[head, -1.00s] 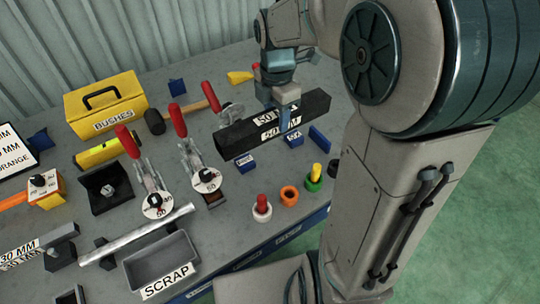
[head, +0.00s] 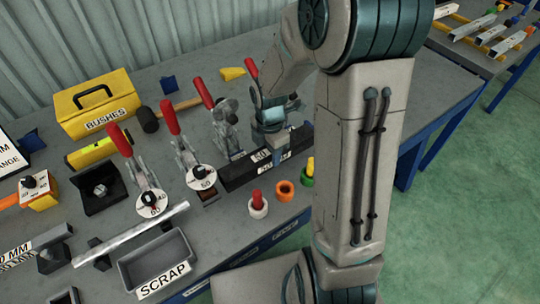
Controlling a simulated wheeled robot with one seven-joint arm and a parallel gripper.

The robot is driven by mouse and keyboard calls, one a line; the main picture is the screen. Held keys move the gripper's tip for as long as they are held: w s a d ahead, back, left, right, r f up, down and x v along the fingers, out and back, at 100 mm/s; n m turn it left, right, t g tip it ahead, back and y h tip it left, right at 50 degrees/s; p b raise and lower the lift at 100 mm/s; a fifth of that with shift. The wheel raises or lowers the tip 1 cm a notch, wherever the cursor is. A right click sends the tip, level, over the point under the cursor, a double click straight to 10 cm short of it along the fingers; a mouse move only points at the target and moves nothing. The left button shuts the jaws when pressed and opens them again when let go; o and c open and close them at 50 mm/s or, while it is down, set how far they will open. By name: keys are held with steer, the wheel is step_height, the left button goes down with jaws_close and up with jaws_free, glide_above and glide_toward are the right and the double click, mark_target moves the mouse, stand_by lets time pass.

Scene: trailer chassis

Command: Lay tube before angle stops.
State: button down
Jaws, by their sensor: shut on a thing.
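The tube is a black square bar (head: 238,174) with white 50 MM labels, at the right part of the bench in the head view. My gripper (head: 276,149) is shut on it near its middle, fingers pointing down. The tube lies roughly level, low over the bench or on it; I cannot tell whether it touches. Its right end is partly behind my arm. The blue angle stops are not visible now; the tube and my arm cover their area.
Red-handled toggle clamps (head: 186,155) stand left of the tube. A SCRAP tray (head: 157,260) is front left.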

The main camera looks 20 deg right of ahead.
steer(key=shift+w+f, duration=0.1)
steer(key=shift+f, duration=1)
steer(key=shift+f, duration=0.2)
steer(key=c, duration=0.7)
jaws_free()
steer(key=shift+r, duration=0.15)
